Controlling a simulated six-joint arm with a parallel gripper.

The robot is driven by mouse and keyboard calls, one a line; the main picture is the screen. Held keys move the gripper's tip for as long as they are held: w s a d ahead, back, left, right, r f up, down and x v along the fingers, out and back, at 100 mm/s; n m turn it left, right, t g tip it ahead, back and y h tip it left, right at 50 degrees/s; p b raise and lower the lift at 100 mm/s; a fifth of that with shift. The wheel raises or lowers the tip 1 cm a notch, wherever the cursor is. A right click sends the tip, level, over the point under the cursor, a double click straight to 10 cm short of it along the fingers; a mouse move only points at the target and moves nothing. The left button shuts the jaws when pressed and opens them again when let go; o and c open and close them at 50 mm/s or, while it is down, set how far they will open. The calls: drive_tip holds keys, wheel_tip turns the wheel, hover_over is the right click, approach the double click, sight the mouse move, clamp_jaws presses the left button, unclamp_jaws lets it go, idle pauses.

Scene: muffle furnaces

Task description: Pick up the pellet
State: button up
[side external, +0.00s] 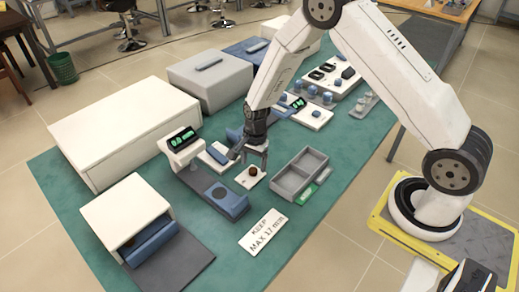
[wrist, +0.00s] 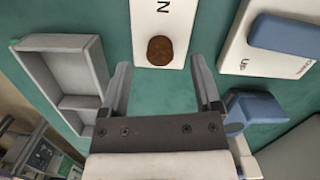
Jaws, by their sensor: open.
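The pellet (wrist: 160,50) is a small dark brown round piece. It lies on a white plate (wrist: 145,12) marked with a letter N. In the side external view the pellet (side external: 252,171) sits on the small white plate (side external: 247,183) near the middle of the table. My gripper (side external: 254,157) is just above the plate, pointing down. In the wrist view my gripper (wrist: 163,85) has its two fingers spread wide and nothing between them. The pellet shows beyond the fingertips, between their lines, and apart from both.
A grey two-compartment tray (side external: 302,167) stands right of the plate, with a green-edged label (side external: 314,187) beside it. A blue-grey device (side external: 224,197) stands close on the left. A white sign (side external: 262,231) lies in front. Bare green table (side external: 330,205) lies toward the right edge.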

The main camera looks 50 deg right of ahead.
sight(253, 171)
drive_tip(key=shift+a+f, duration=0.15)
drive_tip(key=shift+f, duration=1)
clamp_jaws()
